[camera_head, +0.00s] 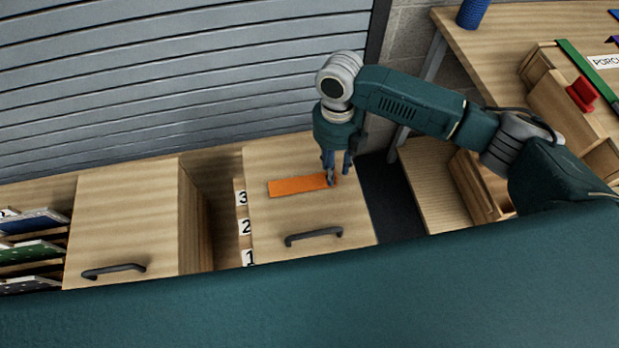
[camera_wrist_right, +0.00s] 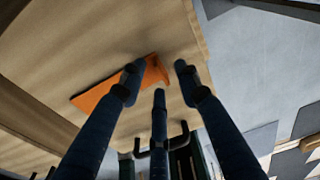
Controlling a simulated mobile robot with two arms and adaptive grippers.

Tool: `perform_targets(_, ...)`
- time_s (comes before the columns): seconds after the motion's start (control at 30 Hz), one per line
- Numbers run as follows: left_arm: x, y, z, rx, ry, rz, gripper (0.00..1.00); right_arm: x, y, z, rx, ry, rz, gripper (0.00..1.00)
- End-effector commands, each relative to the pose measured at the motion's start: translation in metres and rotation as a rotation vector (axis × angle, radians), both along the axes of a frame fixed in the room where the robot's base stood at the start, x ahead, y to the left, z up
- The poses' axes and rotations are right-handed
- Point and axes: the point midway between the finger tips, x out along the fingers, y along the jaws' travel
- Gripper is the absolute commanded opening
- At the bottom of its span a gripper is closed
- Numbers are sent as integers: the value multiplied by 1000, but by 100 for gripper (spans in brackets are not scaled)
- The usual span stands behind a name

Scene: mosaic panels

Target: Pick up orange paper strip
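The orange paper strip (camera_head: 297,186) lies flat on the light wooden top of a drawer cabinet (camera_head: 350,205), seen in the camera_head view. It also shows in the right wrist view (camera_wrist_right: 100,94), running from the left towards the fingers. My right gripper (camera_head: 336,170) points down at the strip's right end, with its fingers over and around that end. In the right wrist view the fingers of my right gripper (camera_wrist_right: 158,80) are spread apart, with the strip's end between them. Whether any fingertip touches the strip cannot be told. My left gripper is not in view.
A black handle (camera_head: 314,236) is on the cabinet in front of the strip. Numbered slots (camera_head: 243,226) and another cabinet (camera_head: 125,215) stand to the left. A grey slatted shutter (camera_head: 170,75) is behind. A workbench (camera_head: 500,40) with a blue cylinder (camera_head: 472,13) is at right.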

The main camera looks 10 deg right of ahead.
Motion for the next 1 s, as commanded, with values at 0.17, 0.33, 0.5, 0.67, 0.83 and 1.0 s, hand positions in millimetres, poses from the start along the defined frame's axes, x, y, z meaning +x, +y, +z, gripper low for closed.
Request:
perform_targets(0.17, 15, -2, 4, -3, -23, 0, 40, -2, 0, -12, 0, 0, 0, 33)
perform_targets(0.33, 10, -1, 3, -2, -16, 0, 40, -2, 0, -13, 1, -1, 1, 33)
perform_targets(0.5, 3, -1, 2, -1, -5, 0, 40, -2, 0, -12, 1, -1, 1, 3)
perform_targets(0.67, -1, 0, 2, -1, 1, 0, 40, -2, 0, -12, 0, -1, 1, 0)
perform_targets(0.83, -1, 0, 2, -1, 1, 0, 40, -2, 0, -12, 0, -1, 1, 0)
perform_targets(1.0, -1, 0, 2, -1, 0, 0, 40, -1, 0, -9, 1, -1, 1, 0)
